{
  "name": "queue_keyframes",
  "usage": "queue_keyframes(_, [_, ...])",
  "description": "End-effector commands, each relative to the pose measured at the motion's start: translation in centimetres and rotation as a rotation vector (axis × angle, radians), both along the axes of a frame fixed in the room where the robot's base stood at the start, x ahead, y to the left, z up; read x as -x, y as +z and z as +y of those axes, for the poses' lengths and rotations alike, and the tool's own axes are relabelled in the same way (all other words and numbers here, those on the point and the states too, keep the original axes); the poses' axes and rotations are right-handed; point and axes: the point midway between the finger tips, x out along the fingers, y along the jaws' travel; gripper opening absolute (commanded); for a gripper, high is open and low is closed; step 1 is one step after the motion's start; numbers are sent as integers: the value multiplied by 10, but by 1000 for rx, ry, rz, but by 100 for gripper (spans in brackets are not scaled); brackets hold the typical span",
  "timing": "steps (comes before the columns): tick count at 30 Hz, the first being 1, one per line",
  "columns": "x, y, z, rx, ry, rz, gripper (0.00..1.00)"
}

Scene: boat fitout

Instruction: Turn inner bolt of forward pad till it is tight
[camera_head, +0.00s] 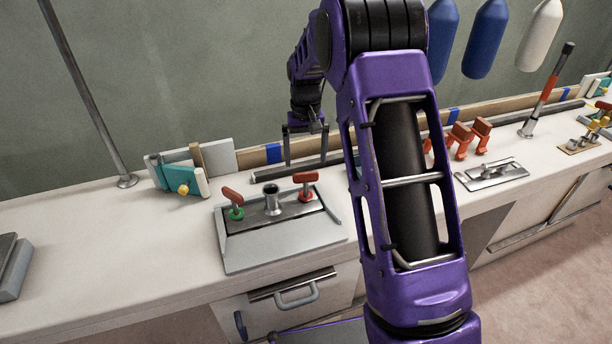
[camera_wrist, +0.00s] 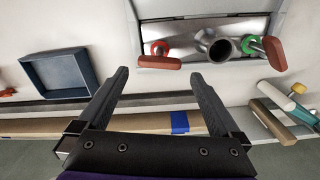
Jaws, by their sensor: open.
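A grey pad (camera_head: 283,248) with a central metal tube (camera_head: 272,198) sits on the white counter. It has two red-handled bolts: the left one (camera_head: 232,196) has a green collar, the right one (camera_head: 305,181) a red collar. In the wrist view the pad (camera_wrist: 205,8) is at the top, with the red-collar bolt (camera_wrist: 158,63) left of the tube (camera_wrist: 218,46) and the green-collar bolt (camera_wrist: 275,53) right. My gripper (camera_head: 305,160) is open and empty behind the pad. In the wrist view its fingertips (camera_wrist: 160,76) stand apart from both handles. I cannot tell which bolt is inner.
A dark rod (camera_head: 270,173) and a wooden rail run behind the pad. A teal clamp (camera_head: 180,180) stands left, near a metal post (camera_head: 125,180). Red clamps (camera_head: 461,138) and another metal plate (camera_head: 490,174) are right. A blue tray (camera_wrist: 62,74) shows in the wrist view.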

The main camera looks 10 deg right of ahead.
Motion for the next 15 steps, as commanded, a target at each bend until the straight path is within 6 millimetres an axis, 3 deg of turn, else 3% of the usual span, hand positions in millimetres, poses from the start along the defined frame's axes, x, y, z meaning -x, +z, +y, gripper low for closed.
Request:
queue_keyframes(1, [1, -13, 0, 0, 0, 3, 100])
queue_keyframes(6, [1, -43, 0, 1, 0, 2, 100])
queue_keyframes(15, [0, -64, 0, 1, 0, -1, 100])
